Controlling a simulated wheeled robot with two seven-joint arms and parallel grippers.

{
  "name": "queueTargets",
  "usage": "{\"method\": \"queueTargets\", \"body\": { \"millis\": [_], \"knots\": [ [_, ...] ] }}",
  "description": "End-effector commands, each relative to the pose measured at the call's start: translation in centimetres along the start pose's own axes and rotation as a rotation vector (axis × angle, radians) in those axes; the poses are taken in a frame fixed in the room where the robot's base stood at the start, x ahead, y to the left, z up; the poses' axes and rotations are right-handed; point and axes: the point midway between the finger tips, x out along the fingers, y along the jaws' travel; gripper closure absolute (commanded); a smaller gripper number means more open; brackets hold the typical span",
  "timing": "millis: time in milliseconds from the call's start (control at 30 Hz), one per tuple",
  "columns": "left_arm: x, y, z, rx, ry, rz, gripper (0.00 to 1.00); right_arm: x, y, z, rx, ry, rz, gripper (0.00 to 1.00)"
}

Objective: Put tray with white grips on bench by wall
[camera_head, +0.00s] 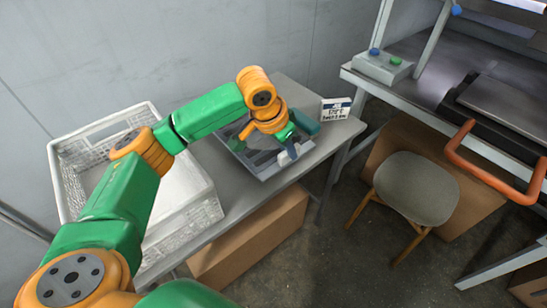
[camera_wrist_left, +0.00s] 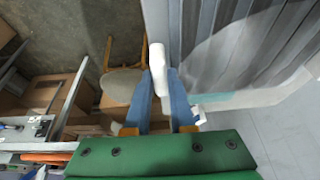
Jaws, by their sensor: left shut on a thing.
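The grey tray (camera_head: 262,168) with ridged slats is over the bench by the wall (camera_head: 238,192), between the white crate and the small sign. It looks level and low on the bench top; I cannot tell whether its whole underside touches. My left gripper (camera_head: 291,144) is shut on the tray's near white grip (camera_head: 293,152). In the left wrist view the blue fingers (camera_wrist_left: 160,84) straddle the white grip (camera_wrist_left: 157,66), and the slatted tray (camera_wrist_left: 200,40) fills the upper right. My arm hides the tray's far part. My right gripper is out of view.
A white crate (camera_head: 196,216) takes the bench's left part. A small sign (camera_head: 335,108) stands at the far right end. A cardboard box (camera_head: 250,240) is under the bench. A stool (camera_head: 415,187) and a press with an orange handle (camera_head: 490,178) are to the right.

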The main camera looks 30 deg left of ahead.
Motion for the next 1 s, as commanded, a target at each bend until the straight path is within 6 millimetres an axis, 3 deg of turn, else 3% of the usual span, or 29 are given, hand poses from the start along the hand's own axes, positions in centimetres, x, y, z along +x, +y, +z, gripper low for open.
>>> {"method": "queueTargets", "body": {
  "millis": [233,400,733,767,833,867,1000],
  "knots": [
    [3.2,-2.9,2.2,-0.003,-0.001,-0.001,1.0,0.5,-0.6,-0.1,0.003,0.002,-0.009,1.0],
    [5.7,-2.9,3.2,0.002,0.002,0.0,1.0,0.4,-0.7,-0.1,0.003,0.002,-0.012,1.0],
    [6.1,-2.8,3.3,0.002,0.003,0.001,1.0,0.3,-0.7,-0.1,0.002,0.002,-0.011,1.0],
    [6.1,-2.8,3.4,0.001,0.002,0.002,0.73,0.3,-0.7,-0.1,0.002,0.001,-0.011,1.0],
    [6.1,-2.8,3.3,0.001,0.002,0.001,0.54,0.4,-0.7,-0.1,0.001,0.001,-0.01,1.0],
    [6.1,-2.8,3.3,0.001,0.002,0.001,0.48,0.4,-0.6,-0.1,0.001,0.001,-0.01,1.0],
    [6.1,-2.8,3.3,0.001,0.002,0.001,0.48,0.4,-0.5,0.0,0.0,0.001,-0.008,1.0]
  ]
}}
